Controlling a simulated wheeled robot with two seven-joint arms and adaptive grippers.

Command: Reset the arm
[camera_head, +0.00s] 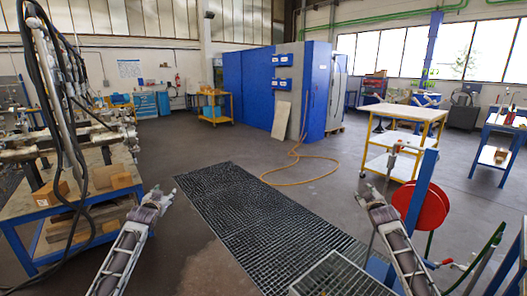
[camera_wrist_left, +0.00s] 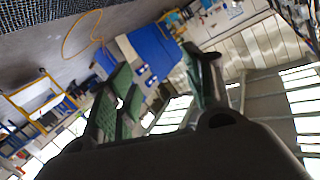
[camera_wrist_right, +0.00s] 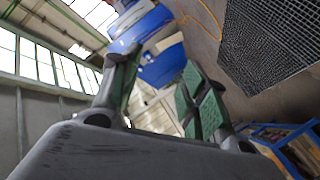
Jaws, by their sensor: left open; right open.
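My left arm comes in from the lower left of the head view, and my left gripper (camera_head: 158,197) is at its far end, to the right of the blue-framed bench. In the left wrist view my left gripper (camera_wrist_left: 158,65) has its two green-padded fingers spread apart with nothing between them. My right arm comes in from the lower right, with my right gripper (camera_head: 372,197) at its end, left of the red disc. In the right wrist view my right gripper (camera_wrist_right: 158,65) is also open and empty. Both grippers appear raised, clear of any object.
A blue-framed bench (camera_head: 47,212) at left bears flanged metal pipes (camera_head: 70,137) and a cardboard box (camera_head: 50,192). A floor grating (camera_head: 250,225) fills the middle. A yellow trolley (camera_head: 405,113), a red disc (camera_head: 420,205) and a blue cabinet (camera_head: 250,90) stand around it.

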